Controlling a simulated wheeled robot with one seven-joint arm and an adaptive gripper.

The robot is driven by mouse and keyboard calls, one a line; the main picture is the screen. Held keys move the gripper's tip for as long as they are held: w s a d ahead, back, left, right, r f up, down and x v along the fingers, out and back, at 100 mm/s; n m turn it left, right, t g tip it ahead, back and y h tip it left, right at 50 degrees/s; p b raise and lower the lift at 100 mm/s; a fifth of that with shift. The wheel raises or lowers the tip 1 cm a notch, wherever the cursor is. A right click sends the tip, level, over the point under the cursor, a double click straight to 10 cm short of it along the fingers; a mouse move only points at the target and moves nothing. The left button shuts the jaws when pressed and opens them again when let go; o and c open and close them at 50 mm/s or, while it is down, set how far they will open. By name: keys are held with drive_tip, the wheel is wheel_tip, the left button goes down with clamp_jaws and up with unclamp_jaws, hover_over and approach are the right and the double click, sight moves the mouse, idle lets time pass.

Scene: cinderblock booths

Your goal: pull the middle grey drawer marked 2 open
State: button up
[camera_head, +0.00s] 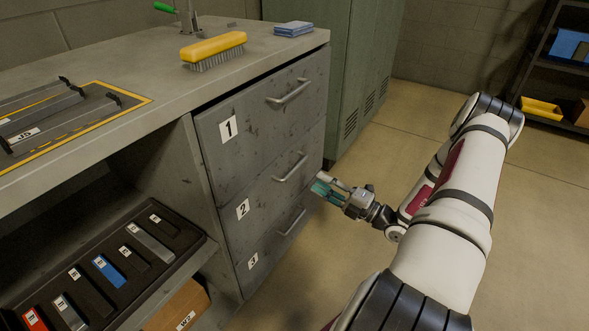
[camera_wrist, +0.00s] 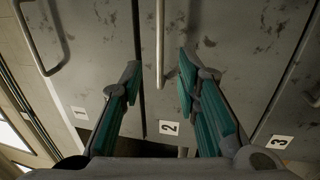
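The grey drawer marked 2 (camera_head: 262,198) is the middle of three in the bench and looks shut, its front level with the others. Its bar handle (camera_head: 290,167) is on the right part of the front. In the wrist view the handle (camera_wrist: 160,45) runs down between my fingertips, seemingly untouched by either finger. My gripper (camera_head: 320,186) is open, with teal finger pads, just in front of the drawer and below its handle in the head view. It also shows in the wrist view (camera_wrist: 158,72) with fingers spread and nothing gripped. The exact depth to the handle is unclear.
Drawer 1 (camera_head: 245,129) is above and drawer 3 (camera_head: 253,262) below, each with a bar handle. A yellow brush (camera_head: 213,46) and blue pad (camera_head: 294,29) lie on the bench top. A green locker (camera_head: 368,60) stands behind. Floor to the right is clear.

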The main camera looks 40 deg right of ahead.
sight(296, 166)
drive_tip(key=b+x, duration=0.2)
drive_tip(key=x, duration=0.7)
drive_tip(key=shift+w+a, duration=0.1)
drive_tip(key=shift+w, duration=0.25)
clamp_jaws()
